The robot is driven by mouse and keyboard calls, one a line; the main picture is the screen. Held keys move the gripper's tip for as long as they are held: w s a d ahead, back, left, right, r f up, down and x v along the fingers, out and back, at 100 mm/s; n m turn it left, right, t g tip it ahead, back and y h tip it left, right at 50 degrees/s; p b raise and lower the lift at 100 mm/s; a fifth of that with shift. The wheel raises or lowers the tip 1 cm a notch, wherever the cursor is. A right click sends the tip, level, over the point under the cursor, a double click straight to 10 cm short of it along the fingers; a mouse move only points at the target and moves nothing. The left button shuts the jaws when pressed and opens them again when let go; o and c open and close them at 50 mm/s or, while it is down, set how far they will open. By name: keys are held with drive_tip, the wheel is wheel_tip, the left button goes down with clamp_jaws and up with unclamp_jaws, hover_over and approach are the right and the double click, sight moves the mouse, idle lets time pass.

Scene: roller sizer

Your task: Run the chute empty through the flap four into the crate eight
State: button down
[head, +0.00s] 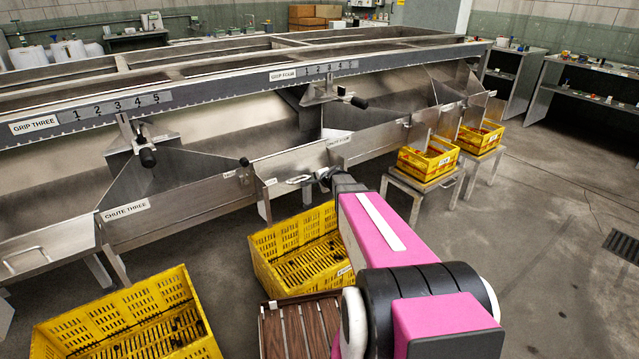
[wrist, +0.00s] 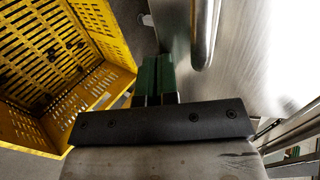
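My gripper (head: 325,178) is at the front of the steel chute four (head: 345,148), beside a flap with a pale bar handle (head: 298,180). In the wrist view its two green fingers (wrist: 157,78) lie side by side with no clear gap. The metal handle (wrist: 206,35) stands to their right, apart from them, in front of a steel plate (wrist: 258,50). A yellow crate (head: 262,262) sits below the flap; it also shows at the left in the wrist view (wrist: 108,30). A few dark spots show inside it. Its small label is unreadable.
Another yellow crate (head: 60,335) stands at front left, below chute three (head: 165,205). Two smaller yellow crates (head: 428,175) (head: 482,146) sit on metal stands at right. A slatted wooden platform (head: 275,335) lies close to my arm. The floor at right is open.

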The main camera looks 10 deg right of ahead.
drive_tip(key=w+a+f, duration=0.2)
drive_tip(key=w, duration=0.4)
drive_tip(key=shift+w+a+f, duration=0.25)
drive_tip(key=shift+a+f, duration=0.05)
drive_tip(key=shift+a, duration=0.05)
idle(0.4)
